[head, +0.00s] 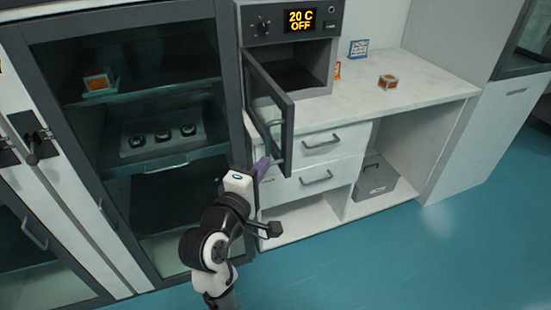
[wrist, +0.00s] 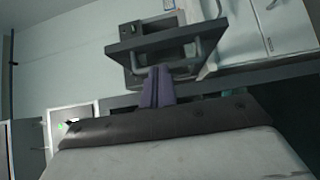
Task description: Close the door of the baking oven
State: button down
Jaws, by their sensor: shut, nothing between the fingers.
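The baking oven (head: 291,28) stands on the white counter, with a display reading 20 C OFF. Its glass-paned door (head: 268,108) is swung wide open on its left-side hinge, and the dark chamber shows behind it. My gripper (head: 263,165) is shut and empty, with purple fingers at the lower edge of the door in the head view; I cannot tell whether they touch it. In the wrist view the shut fingers (wrist: 158,86) point toward the open door (wrist: 160,42) and its handle (wrist: 193,55).
A tall glass-fronted cabinet (head: 225,100) stands left of the oven. Drawers (head: 330,165) lie below the counter (head: 425,95), which holds a small orange-and-white block (head: 389,82). A grey box (head: 375,180) sits on the lower shelf. The teal floor (head: 420,250) at front right is clear.

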aim_at(283, 138)
jog(key=x, duration=0.6)
jog(key=shift+w+d+r, duration=0.1)
jog(key=shift+d, duration=0.05)
jog(key=shift+w+d, duration=0.25)
jog(key=shift+w, duration=0.35)
jog(key=shift+d, duration=0.1)
